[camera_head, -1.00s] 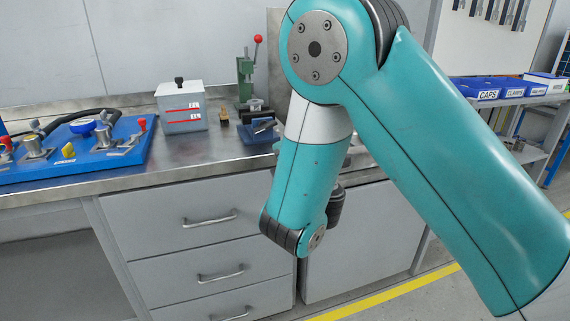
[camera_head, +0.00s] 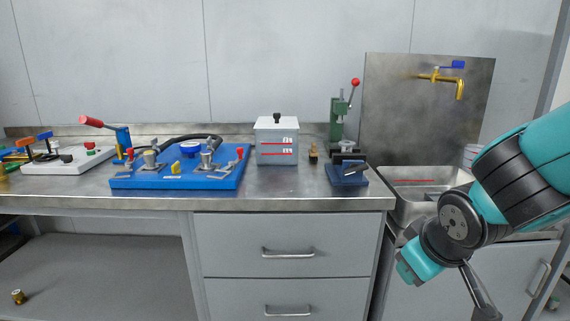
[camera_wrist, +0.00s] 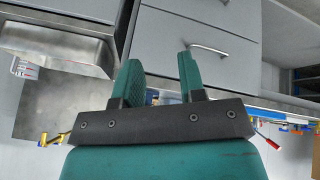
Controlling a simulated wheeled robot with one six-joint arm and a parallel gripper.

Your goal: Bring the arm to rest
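My arm (camera_head: 520,185) reaches in from the right edge of the head view, folded and bent in front of the sink. Its teal and black wrist joints (camera_head: 455,225) hang beside the sink's front. In the wrist view my gripper (camera_wrist: 158,68) has its two teal fingers standing apart, with nothing between them. In the head view the fingers cannot be made out clearly.
A steel sink (camera_head: 405,211) with a brass tap (camera_head: 440,78) is close to the arm. The bench holds a blue pump station (camera_head: 180,180), a grey lidded box (camera_head: 277,158), a green press (camera_head: 338,122) and a dark blue block (camera_head: 346,178). Drawers (camera_head: 290,245) are below.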

